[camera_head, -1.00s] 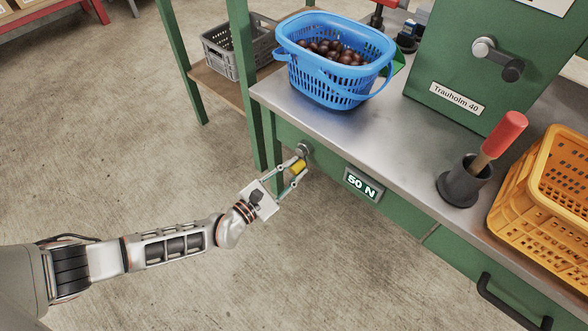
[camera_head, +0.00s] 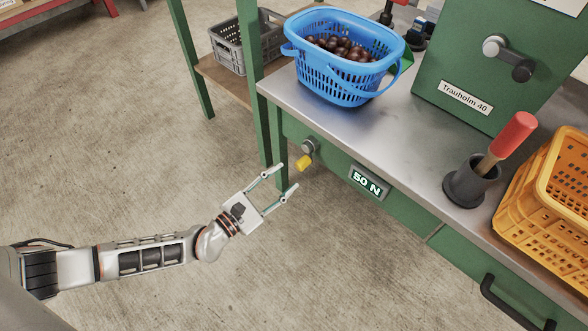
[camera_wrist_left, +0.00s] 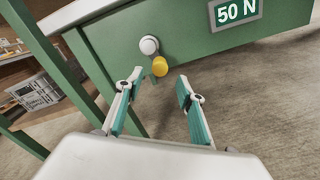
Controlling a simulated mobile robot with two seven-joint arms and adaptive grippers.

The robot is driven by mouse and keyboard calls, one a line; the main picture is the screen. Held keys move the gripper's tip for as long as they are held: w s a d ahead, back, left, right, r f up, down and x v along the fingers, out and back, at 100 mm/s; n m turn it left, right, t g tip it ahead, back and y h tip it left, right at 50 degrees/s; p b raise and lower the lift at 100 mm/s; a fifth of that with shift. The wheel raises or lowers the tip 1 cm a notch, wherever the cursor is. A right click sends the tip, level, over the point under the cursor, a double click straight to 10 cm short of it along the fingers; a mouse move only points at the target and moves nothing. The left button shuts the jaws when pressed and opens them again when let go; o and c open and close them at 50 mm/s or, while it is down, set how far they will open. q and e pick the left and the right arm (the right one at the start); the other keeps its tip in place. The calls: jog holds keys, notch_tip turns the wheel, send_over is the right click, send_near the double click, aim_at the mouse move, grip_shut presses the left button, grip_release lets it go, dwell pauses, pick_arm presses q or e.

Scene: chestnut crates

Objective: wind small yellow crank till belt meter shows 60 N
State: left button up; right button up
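The small yellow crank (camera_head: 303,162) sits on a grey hub on the green front panel of the bench. Its yellow knob hangs below and slightly left of the hub in the head view. In the left wrist view the yellow knob (camera_wrist_left: 160,66) is below and right of the pale hub. The belt meter (camera_head: 369,182) right of the crank reads 50 N, and it also shows in the left wrist view (camera_wrist_left: 236,10). My left gripper (camera_head: 288,177) is open and empty, its fingertips a short way from the knob, not touching it. My right gripper is not in view.
A blue basket of chestnuts (camera_head: 337,88) stands on the metal bench top (camera_head: 410,130). A green machine (camera_head: 478,62), a red-handled tool in a dark holder (camera_head: 464,187) and an orange crate (camera_head: 512,220) are further right. Open floor lies before the crank.

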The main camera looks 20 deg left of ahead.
pick_arm(q)
jog(key=v, duration=0.5)
jog(key=shift+s, duration=0.1)
